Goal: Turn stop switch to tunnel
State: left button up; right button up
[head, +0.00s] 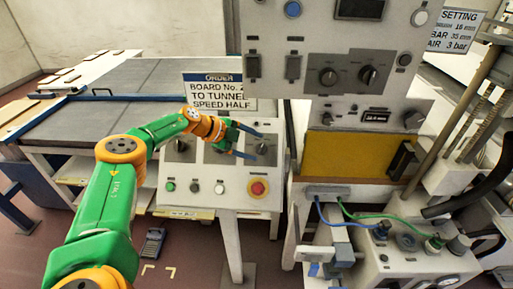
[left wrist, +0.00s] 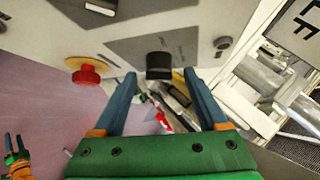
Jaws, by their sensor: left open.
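My left gripper (head: 247,143) is open in front of the sloped control panel (head: 207,197), at its right-hand dark knob (head: 263,148). In the left wrist view the gripper (left wrist: 163,98) has its two blue fingers spread, with a black knob (left wrist: 158,65) ahead in the gap between them. The fingers look apart from the knob. No marking on the knob is readable, so its setting cannot be told. What looks like my right gripper (left wrist: 14,145) shows small at the lower left of the left wrist view; its jaw state is unclear.
A red button on yellow (head: 258,188) sits below the knob and shows beside it in the left wrist view (left wrist: 88,74). Several small buttons (head: 195,187) line the panel. An order sign (head: 218,90) stands behind. A taller machine with dials (head: 345,75) is close on the right.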

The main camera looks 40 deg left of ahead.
pick_arm(q)
jog(key=v, duration=0.5)
jog(key=shift+s, duration=0.1)
